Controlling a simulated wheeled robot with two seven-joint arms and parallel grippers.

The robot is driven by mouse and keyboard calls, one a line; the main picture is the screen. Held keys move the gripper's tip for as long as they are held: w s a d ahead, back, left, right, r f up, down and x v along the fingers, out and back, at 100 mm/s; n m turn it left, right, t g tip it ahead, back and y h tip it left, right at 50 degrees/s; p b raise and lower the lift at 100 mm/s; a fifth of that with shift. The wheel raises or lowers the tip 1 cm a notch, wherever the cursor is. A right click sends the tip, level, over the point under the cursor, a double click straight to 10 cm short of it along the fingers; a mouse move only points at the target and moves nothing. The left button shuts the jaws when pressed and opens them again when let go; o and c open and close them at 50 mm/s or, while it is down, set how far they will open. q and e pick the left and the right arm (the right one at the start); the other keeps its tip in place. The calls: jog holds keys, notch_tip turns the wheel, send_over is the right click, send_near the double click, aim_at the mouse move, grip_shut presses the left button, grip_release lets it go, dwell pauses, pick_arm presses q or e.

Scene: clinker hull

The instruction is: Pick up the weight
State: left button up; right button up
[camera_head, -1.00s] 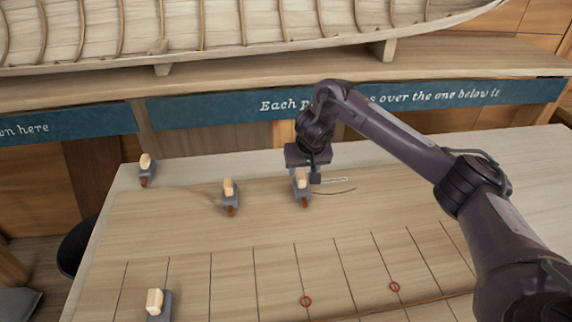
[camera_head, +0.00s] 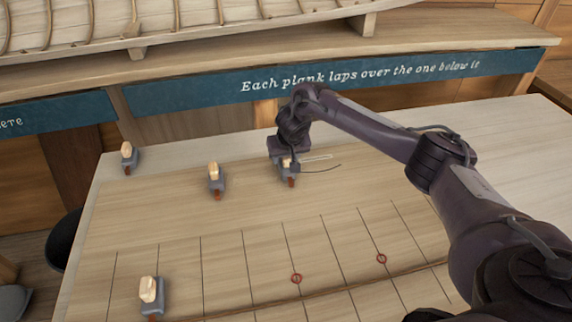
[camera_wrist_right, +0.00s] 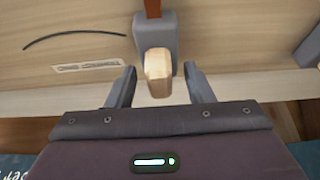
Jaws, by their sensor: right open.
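A grey weight with a pale wooden handle and a red-brown tip (camera_head: 291,181) lies on the bench at the back, right under my right gripper (camera_head: 287,160). In the right wrist view its wooden handle (camera_wrist_right: 158,68) reaches in between the two fingers of the right gripper (camera_wrist_right: 160,82). The gripper is open, with a gap on each side of the handle. In the head view the gripper hides part of this weight. Similar weights stand to the left: one in the middle (camera_head: 215,182), one at the back left (camera_head: 128,158) and one in front (camera_head: 150,293). My left gripper is out of view.
The pale wooden bench (camera_head: 330,190) carries ruled lines and two red rings (camera_head: 296,278) (camera_head: 381,259). A thin dark curve and a small label (camera_wrist_right: 88,65) lie beside the weight. A shelf with a planked hull (camera_head: 200,15) and blue lettered boards (camera_head: 350,75) stands behind.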

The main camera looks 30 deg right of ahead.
grip_shut()
jog(key=shift+w+r, duration=0.1)
jog(key=shift+r, duration=0.05)
dwell(0.4)
jog(key=shift+r, duration=0.65)
notch_tip(320, 180, up, 6)
jog(key=shift+r+b, duration=0.2)
jog(key=shift+b, duration=0.35)
notch_tip(320, 180, up, 12)
jog(key=p, duration=0.5)
jog(key=shift+p, duration=0.4)
jog(key=shift+r, duration=0.1)
